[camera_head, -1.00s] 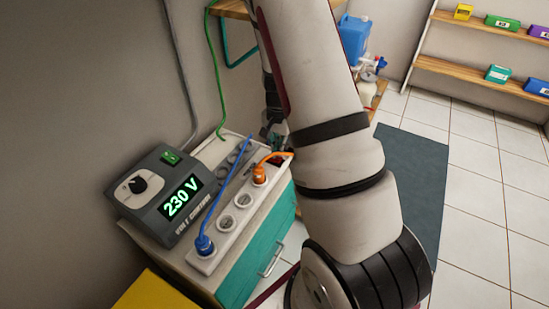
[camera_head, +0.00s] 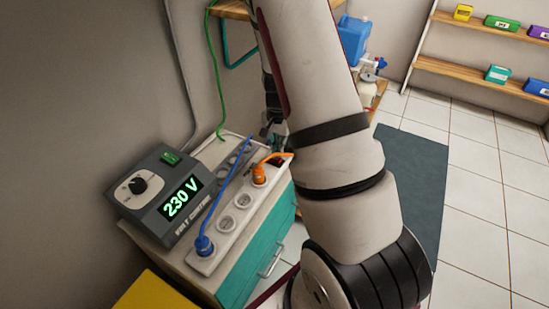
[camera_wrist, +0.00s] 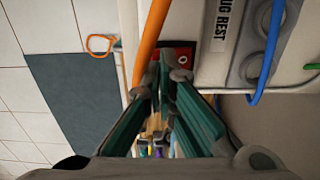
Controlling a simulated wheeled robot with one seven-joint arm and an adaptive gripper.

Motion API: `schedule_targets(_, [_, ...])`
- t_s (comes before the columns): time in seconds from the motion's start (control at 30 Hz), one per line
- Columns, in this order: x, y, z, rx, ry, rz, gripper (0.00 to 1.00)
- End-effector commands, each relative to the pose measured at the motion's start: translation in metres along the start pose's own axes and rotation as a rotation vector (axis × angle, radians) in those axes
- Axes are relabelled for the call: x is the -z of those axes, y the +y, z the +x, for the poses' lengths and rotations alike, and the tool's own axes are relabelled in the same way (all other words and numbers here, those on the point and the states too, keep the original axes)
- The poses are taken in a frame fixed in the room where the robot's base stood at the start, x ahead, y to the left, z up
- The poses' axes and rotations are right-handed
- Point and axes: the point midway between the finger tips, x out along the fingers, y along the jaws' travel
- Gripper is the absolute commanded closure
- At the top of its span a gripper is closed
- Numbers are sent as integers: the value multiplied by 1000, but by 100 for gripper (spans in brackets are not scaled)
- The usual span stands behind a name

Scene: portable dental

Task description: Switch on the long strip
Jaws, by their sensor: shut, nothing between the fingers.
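The long white strip (camera_head: 207,265) lies along the front of the cabinet top. A blue plug (camera_head: 204,246) sits in its near end and an orange plug (camera_head: 259,174) towards its far end, with empty sockets between. A red-and-black switch (camera_head: 277,160) is at the far end, partly hidden by the orange cable. In the wrist view the switch (camera_wrist: 178,54) shows just beyond my fingertips. My gripper (camera_head: 272,131) is over the far end of the strip, partly hidden by my arm. In the wrist view its fingers (camera_wrist: 164,78) are closed and empty; contact with the switch cannot be told.
A grey voltage unit (camera_head: 165,195) reading 230 V stands behind the strip. A block marked "UG REST" (camera_wrist: 222,25) with grey sockets lies alongside. The orange cable (camera_wrist: 151,38) runs close beside my fingers.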

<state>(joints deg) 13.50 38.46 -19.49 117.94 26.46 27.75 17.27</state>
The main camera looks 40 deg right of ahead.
Motion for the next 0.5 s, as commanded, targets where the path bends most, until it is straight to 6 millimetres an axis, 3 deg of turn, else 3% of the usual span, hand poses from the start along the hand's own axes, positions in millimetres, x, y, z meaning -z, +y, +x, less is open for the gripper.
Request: schedule_targets(0.5, [0, 0, 6, 0, 0, 0, 100])
